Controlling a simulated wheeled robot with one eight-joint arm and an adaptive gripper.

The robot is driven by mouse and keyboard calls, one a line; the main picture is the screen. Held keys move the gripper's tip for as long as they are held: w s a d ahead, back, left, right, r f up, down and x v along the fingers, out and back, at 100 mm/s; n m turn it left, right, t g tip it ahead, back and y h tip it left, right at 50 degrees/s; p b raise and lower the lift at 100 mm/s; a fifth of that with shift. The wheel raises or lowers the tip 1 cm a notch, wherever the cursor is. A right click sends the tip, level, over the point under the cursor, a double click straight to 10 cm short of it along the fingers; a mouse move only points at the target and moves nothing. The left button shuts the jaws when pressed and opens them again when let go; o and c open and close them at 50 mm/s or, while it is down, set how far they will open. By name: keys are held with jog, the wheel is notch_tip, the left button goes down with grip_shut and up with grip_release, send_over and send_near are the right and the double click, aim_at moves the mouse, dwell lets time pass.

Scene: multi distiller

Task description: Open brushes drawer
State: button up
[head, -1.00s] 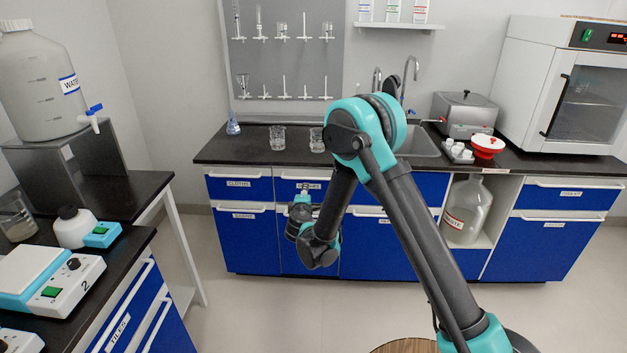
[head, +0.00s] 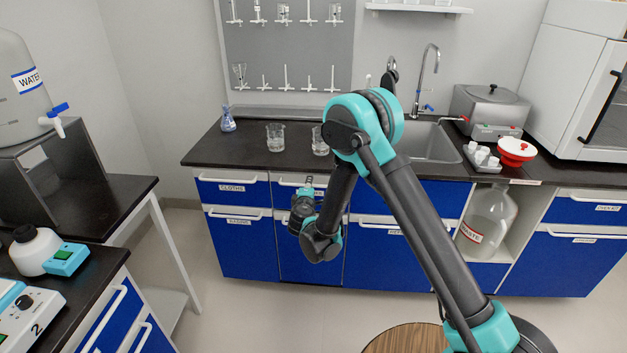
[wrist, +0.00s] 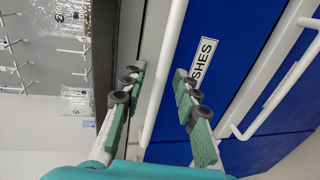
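The blue brushes drawer (head: 290,193) is in the upper row of the far cabinet, second from the left, and looks closed in the head view. My arm hides part of it. Its label (wrist: 203,62) shows only "SHES" in the wrist view. The drawer's white bar handle (wrist: 165,72) runs between my two fingers in the wrist view. My gripper (wrist: 155,92) is open, one finger on each side of the handle; I cannot tell whether either touches it. In the head view my gripper (head: 306,187) is in front of this drawer.
The cloths drawer (head: 232,188) is to the left. A lower white handle (wrist: 285,75) shows in the wrist view. Two beakers (head: 275,138) stand on the black counter above. A side bench (head: 120,195) is at the left. Open floor lies before the cabinet.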

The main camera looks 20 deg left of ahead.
jog(key=shift+w, duration=0.2)
jog(key=shift+c, duration=0.5)
grip_shut()
jog(key=shift+s+a, duration=0.1)
jog(key=shift+s, duration=0.05)
